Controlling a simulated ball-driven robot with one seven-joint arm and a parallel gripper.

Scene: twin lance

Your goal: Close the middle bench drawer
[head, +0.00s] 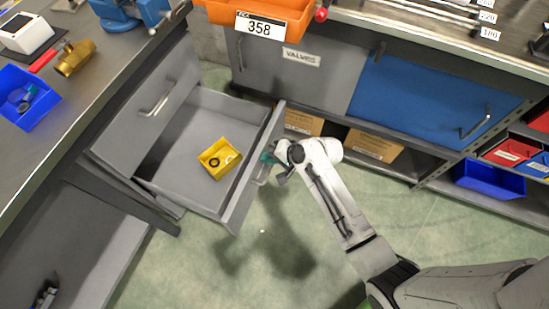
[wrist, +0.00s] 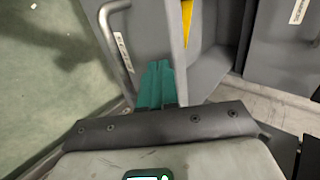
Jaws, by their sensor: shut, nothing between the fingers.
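A grey bench drawer (head: 180,165) stands pulled out below a shut drawer front (head: 150,104) in the head view. Its front panel (head: 246,180) faces right, and a small yellow bin (head: 219,158) with dark ring-like parts lies inside. My gripper (head: 268,158) is at the outer side of this panel, close to its handle (head: 262,175). In the wrist view, the teal fingers (wrist: 157,82) of my gripper are together and empty, pointing at the panel (wrist: 156,30) just right of the handle (wrist: 116,48). I cannot tell whether they touch the panel.
A grey cabinet door marked VALVES (head: 290,70) and a blue door (head: 425,98) stand behind, with cardboard boxes (head: 374,145) on the shelf below. The bench top (head: 100,75) holds a blue bin (head: 24,97) and a brass fitting (head: 74,57). Green floor (head: 200,270) is clear in front.

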